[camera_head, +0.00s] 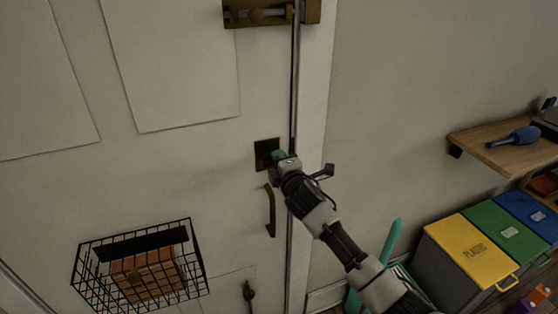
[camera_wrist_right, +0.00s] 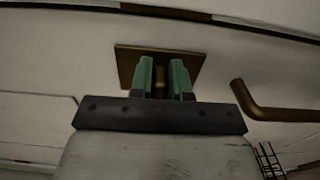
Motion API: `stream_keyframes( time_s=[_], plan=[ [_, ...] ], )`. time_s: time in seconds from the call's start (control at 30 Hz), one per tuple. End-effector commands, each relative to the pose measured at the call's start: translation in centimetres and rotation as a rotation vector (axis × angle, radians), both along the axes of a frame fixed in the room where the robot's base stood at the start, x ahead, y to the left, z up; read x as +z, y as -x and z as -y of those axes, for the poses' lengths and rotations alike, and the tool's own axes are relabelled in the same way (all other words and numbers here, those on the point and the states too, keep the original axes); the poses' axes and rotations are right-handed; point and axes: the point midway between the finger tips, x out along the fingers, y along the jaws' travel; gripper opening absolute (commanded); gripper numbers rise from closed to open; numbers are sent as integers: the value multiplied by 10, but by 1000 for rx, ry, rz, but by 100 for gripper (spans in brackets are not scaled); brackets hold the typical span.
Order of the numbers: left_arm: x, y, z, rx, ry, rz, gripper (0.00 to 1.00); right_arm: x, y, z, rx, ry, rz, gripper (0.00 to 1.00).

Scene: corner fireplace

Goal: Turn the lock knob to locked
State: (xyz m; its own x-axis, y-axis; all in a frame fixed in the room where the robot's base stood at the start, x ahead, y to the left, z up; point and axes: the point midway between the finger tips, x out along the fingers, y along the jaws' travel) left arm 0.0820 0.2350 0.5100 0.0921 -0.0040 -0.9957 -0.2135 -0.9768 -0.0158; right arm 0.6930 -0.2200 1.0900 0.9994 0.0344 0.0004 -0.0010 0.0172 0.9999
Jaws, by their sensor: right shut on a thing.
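The lock's dark brass plate (camera_head: 265,152) is on the white door near its right edge, above the door handle (camera_head: 270,211). In the right wrist view the plate (camera_wrist_right: 127,62) lies behind my fingers, and the lock knob (camera_wrist_right: 160,85) shows between them as a small brass piece. My right gripper (camera_wrist_right: 160,78) is shut on the knob with its green fingers, one on each side. In the head view the right gripper (camera_head: 279,156) covers the knob, so its turn angle is hard to tell. My left gripper is not in view.
A brass slide bolt (camera_head: 262,14) is higher on the door. A wire basket (camera_head: 198,262) hangs on the door at lower left. A wooden shelf (camera_head: 510,154) and coloured bins (camera_head: 470,250) stand at right. The handle (camera_wrist_right: 270,113) is close beside my right gripper.

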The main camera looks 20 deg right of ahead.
Motion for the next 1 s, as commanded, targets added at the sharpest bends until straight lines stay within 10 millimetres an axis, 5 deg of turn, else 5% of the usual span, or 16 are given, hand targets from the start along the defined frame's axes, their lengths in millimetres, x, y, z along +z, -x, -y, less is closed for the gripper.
stream_keyframes(
  time_s=[0.57,0.6,0.73,1.0],
  plan=[
    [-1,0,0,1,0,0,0,-1,0,0,-1,-36,-2,0],
    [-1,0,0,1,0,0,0,-1,0,0,-1,-36,-2,20],
    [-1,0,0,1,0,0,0,-1,0,0,-1,-35,-2,40],
    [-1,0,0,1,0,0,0,-1,0,0,0,-33,-2,43]
  ],
)
